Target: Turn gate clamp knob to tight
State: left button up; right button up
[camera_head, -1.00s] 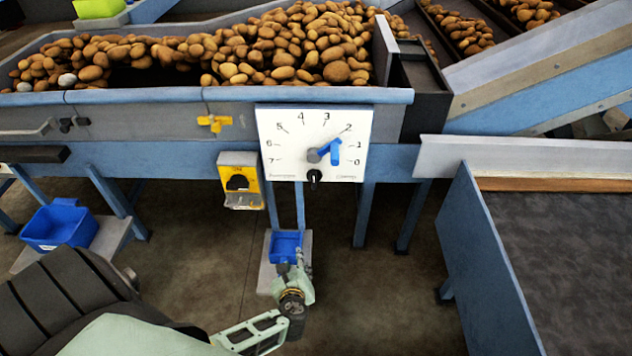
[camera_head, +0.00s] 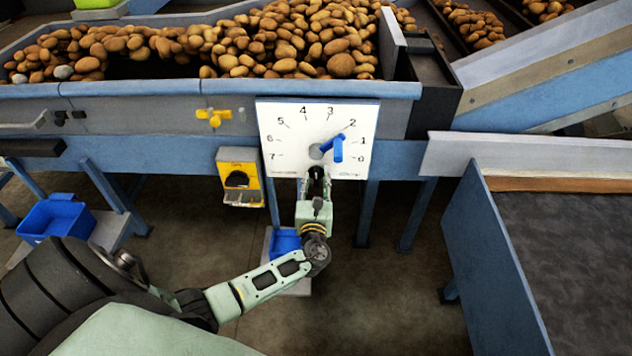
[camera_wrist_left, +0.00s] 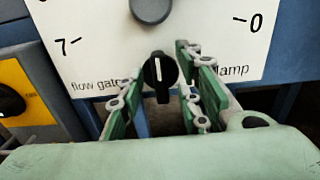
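The gate clamp knob (camera_wrist_left: 160,77) is a small black knob with a white line, at the bottom edge of the white dial plate (camera_head: 290,125). Its line points about straight up in the left wrist view. My left gripper (camera_head: 317,178) is open just below the plate. In the left wrist view its green fingers (camera_wrist_left: 161,90) stand on either side of the knob, with gaps showing. In the head view the gripper mostly hides the knob. The blue gate lever (camera_head: 334,148) above points between 0 and 2 on the scale. My right gripper is not in view.
A yellow box with a black knob (camera_head: 239,177) hangs left of the plate. A yellow valve handle (camera_head: 213,117) is on the hopper side. A blue bin (camera_head: 284,242) stands below, and a blue-sided belt (camera_head: 490,260) stands right.

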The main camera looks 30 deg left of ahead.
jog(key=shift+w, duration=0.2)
pick_arm(q)
grip_shut()
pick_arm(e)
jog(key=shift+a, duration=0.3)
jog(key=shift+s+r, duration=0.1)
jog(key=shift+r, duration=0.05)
pick_arm(q)
jog(key=m+p, duration=0.2)
jog(key=m, duration=0.1)
jog(key=shift+w+m, duration=0.1)
jog(key=shift+m, duration=0.3)
jog(key=m+p, duration=0.2)
jog(key=m, duration=0.2)
jog(key=shift+d+m, duration=0.15)
jog(key=shift+m, duration=0.15)
jog(key=m+p, duration=0.2)
jog(key=m, duration=0.3)
jog(key=shift+w+f, duration=0.1)
jog(key=shift+f, duration=0.05)
jog(key=shift+d+f+m+p, duration=0.15)
jog(key=shift+m+p, duration=0.55)
jog(key=shift+m, duration=1.5)
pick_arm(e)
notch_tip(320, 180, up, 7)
pick_arm(q)
jog(key=shift+f, duration=0.1)
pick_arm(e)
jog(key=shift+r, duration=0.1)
